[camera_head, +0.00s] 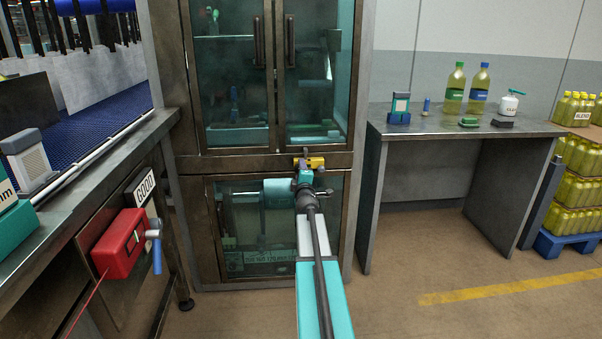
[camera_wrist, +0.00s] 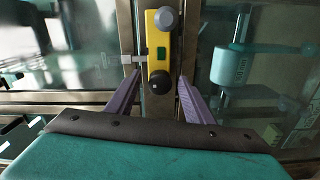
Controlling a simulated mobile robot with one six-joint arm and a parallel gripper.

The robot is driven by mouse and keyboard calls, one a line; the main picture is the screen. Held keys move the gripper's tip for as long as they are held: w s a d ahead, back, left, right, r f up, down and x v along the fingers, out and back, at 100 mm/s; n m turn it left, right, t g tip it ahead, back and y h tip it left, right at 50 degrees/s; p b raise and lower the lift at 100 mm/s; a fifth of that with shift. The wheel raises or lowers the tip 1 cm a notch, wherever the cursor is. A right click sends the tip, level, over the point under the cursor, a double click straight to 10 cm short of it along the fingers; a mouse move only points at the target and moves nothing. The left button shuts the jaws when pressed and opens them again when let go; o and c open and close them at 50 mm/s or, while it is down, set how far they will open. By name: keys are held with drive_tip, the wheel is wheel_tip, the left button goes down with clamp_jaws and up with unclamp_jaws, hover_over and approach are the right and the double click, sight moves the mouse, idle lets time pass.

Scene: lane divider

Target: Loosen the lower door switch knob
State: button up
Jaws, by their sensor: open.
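The door switch is a yellow block (camera_wrist: 161,48) on the cabinet's metal frame, also seen in the camera_head view (camera_head: 315,162). In the wrist view it carries a round black knob (camera_wrist: 159,82) at its near end and a grey knob (camera_wrist: 166,17) at its far end. A small pale grey knob on a stem (camera_wrist: 128,59) sticks out to the left. My gripper (camera_wrist: 159,78) is open, its two purple fingers on either side of the black knob with gaps between. I cannot tell how deep the fingertips reach. In the camera_head view my gripper (camera_head: 306,178) covers part of the switch.
The glass-doored cabinet (camera_head: 268,80) stands straight ahead, with handles on its upper doors. A metal table (camera_head: 445,125) with bottles is at right. A conveyor bench (camera_head: 165,125) with a red box (camera_head: 118,243) is at left. Floor at right is open.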

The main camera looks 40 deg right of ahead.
drive_tip(key=shift+s+a, duration=0.1)
drive_tip(key=v, duration=1.3)
drive_tip(key=shift+s, duration=0.2)
idle(0.3)
drive_tip(key=shift+a, duration=0.15)
idle(0.4)
